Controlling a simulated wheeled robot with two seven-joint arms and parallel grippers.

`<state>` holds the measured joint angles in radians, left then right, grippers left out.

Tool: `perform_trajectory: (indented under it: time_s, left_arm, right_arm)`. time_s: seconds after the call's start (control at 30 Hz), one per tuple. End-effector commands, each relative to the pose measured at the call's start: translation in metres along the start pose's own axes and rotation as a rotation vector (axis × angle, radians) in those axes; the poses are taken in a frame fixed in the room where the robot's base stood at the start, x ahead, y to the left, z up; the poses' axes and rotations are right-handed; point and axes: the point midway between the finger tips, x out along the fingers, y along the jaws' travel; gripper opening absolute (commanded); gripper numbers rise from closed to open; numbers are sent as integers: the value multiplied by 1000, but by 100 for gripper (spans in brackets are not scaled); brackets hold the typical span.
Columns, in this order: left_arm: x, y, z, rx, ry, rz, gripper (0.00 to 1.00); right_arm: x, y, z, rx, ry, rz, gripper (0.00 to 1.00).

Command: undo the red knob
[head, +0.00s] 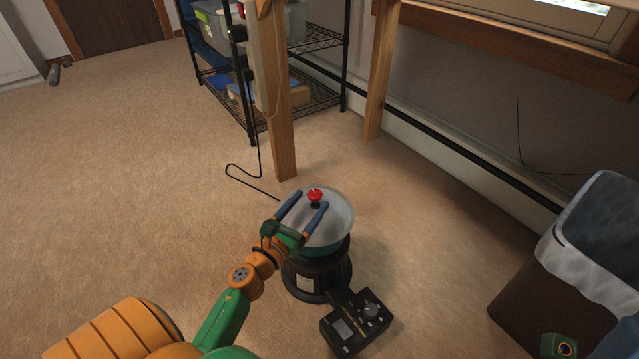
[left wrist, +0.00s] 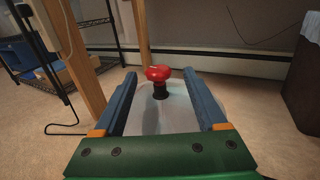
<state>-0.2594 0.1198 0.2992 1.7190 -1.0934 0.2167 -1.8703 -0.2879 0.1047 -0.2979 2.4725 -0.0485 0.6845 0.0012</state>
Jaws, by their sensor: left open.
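The red knob (head: 315,194) sits on a short black stem at the middle of a pale, see-through round lid (head: 340,216). The lid covers a bowl-like vessel on a black round base (head: 318,274). My left gripper (head: 312,200) is open over the lid, its two blue fingers pointing at the knob from the near side. In the left wrist view the knob (left wrist: 158,73) shows between the fingertips (left wrist: 159,74), with a gap on both sides; I cannot tell how far beyond the tips it is.
A black control box (head: 356,322) with a dial stands on the carpet in front of the base. Wooden legs (head: 275,110) and a wire shelf (head: 315,92) with bins stand behind. A lined bin (head: 540,290) stands at the right. The carpet at the left is clear.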

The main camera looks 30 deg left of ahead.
Motion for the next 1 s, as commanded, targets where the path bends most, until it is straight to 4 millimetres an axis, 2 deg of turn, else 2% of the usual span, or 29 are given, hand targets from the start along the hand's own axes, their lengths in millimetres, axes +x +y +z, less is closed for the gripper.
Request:
perform_trajectory:
  time_s: [0.17, 0.4, 0.5, 0.77, 0.87, 1.0]
  left_arm:
    - [7, 2, 2, -4, -8, 3, 74]
    - [54, 3, 1, -6, -9, 0, 74]
    - [66, 3, 1, -6, -7, -1, 74]
    - [70, 3, 2, -6, -6, 0, 74]
    - [70, 3, 2, -6, -6, 0, 52]
    - [70, 3, 2, -5, -6, 0, 15]
  right_arm:
    - [0, 6, 6, 20, -14, -7, 68]
    - [-6, 3, 6, 18, -1, -8, 68]
    - [-6, 3, 4, 19, 17, -9, 68]
    - [-4, 3, 4, 19, 30, -10, 68]
    - [-4, 3, 4, 19, 28, -9, 68]
    - [-4, 3, 4, 19, 27, -9, 68]
